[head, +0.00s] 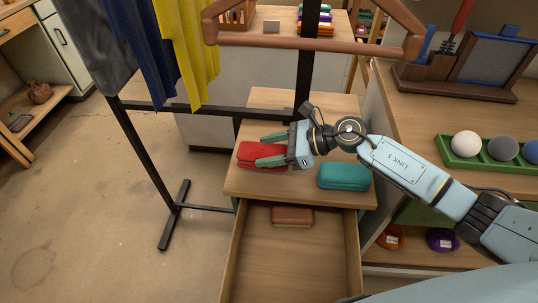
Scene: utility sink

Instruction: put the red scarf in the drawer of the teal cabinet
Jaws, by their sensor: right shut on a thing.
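The red scarf (247,154) is a folded bundle at the left of the wooden top of the teal cabinet (270,107). My right gripper (261,149) reaches in from the right and is shut on the red scarf, with one green finger on its far side and one on its near side. I cannot tell whether the scarf touches the top. The cabinet's drawer (290,265) is pulled out below, toward me. A brown folded item (292,215) lies at its back. My left gripper is out of view.
A teal folded item (343,175) lies right of the gripper on the cabinet top. A black clothes rack (150,165) with hanging cloths (190,50) stands at the left. A wooden hanger (310,42) hangs in front. A green tray of balls (485,160) is at the right.

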